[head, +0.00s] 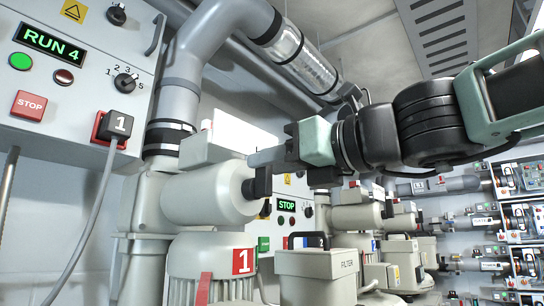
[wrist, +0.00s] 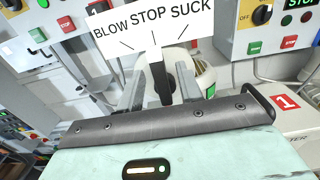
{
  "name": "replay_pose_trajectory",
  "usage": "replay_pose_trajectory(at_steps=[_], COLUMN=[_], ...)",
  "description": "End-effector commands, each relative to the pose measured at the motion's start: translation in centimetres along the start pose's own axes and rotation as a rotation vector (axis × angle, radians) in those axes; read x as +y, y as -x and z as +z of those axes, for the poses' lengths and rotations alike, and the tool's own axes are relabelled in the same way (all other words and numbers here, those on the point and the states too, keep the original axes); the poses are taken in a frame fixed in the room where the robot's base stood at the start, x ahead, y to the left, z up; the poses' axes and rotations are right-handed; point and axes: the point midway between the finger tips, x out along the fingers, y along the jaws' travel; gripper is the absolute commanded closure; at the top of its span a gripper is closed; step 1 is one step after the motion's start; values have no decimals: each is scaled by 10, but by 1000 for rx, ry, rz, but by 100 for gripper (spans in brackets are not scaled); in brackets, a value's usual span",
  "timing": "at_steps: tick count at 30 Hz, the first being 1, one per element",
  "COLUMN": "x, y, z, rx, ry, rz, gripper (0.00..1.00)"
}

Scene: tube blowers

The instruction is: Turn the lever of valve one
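Valve one is the cream cylinder (head: 205,193) above the blower marked with a red 1 (head: 243,261). Its black lever (head: 262,182) sticks out at the right end of the cylinder in the head view. The lever also shows in the wrist view (wrist: 167,88), under a white plate (wrist: 152,32) reading BLOW, STOP, SUCK. The lever stands near the STOP mark. My gripper (head: 262,158) is at the lever, one finger on each side of it (wrist: 161,78). The fingers look apart, with a gap on the left; contact on the right is unclear.
A control panel (head: 60,85) with a RUN 4 display and a STOP button is at the left. A large grey pipe (head: 180,85) rises behind the valve. A FILTER box (head: 318,275) stands below my arm. More blowers stand farther right.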

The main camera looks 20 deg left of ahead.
Motion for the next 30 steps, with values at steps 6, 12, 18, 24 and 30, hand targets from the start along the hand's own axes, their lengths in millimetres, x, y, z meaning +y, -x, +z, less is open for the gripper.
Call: replay_pose_trajectory(at_steps=[6,12,18,24,30], x=[0,0,0,0,2], y=[-8,-8,-8,-8,-8], z=[0,0,0,-1,-2], rx=[0,0,0,0,-1], ry=[0,0,0,11,79], rz=[0,0,0,-1,-2], gripper=[64,66,100,100,100])
